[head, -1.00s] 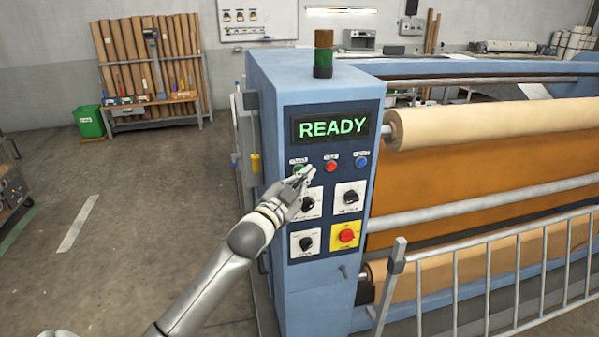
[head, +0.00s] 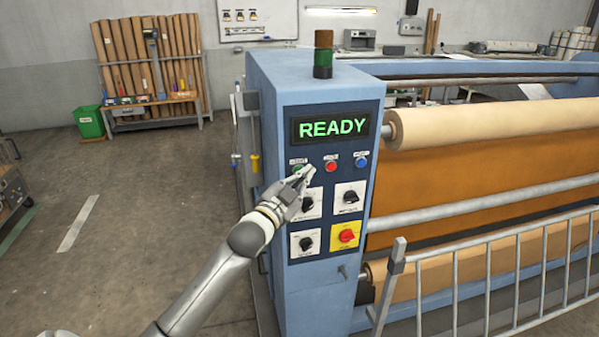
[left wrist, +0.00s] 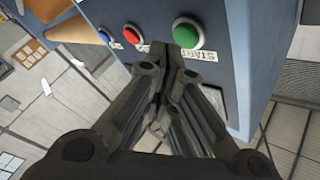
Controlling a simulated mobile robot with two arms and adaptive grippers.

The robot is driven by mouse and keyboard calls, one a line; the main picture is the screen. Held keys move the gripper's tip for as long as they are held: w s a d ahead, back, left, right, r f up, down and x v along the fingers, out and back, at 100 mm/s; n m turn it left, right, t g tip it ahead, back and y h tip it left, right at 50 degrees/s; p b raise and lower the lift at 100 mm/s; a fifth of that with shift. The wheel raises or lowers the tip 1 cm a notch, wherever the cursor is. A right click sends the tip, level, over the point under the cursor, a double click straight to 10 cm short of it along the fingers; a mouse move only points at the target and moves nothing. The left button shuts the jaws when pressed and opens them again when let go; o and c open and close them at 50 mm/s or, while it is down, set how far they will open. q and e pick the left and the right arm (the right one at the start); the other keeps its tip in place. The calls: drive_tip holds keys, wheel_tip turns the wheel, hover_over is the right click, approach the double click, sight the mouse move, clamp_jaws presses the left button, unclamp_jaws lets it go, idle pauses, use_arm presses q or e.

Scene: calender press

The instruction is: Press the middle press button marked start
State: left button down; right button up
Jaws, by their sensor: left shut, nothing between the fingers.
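A row of three buttons sits under the lit READY display (head: 330,128) on the blue press panel. The red button (head: 331,166) is in the middle and the blue one (head: 361,162) is at the right. The green button (head: 297,168) at the left is partly hidden by my left gripper (head: 308,171). In the left wrist view the label beside the green button (left wrist: 188,33) reads START. The red button (left wrist: 134,33) is to its left there. My left gripper (left wrist: 163,68) is shut and empty, its tips close to the panel by the START label. Contact cannot be told. My right gripper is not in view.
Below the buttons are several dark knobs and a red knob (head: 346,236) on a yellow plate. A metal guard rail (head: 490,270) stands in front of the paper rolls (head: 490,122) at the right.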

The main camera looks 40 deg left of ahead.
use_arm(q)
drive_tip(key=shift+w+a, duration=0.2)
drive_tip(key=shift+a, duration=0.05)
drive_tip(key=shift+w+a, duration=0.25)
idle(0.8)
drive_tip(key=shift+s+d+p, duration=0.4)
drive_tip(key=shift+s+d, duration=0.15)
drive_tip(key=shift+d, duration=0.05)
drive_tip(key=shift+d, duration=0.1)
drive_tip(key=s+d, duration=0.1)
drive_tip(key=s+d+p, duration=0.1)
drive_tip(key=s+d, duration=0.1)
drive_tip(key=shift+s+d, duration=0.1)
drive_tip(key=shift+d, duration=0.2)
idle(0.3)
drive_tip(key=shift+f, duration=0.1)
idle(0.7)
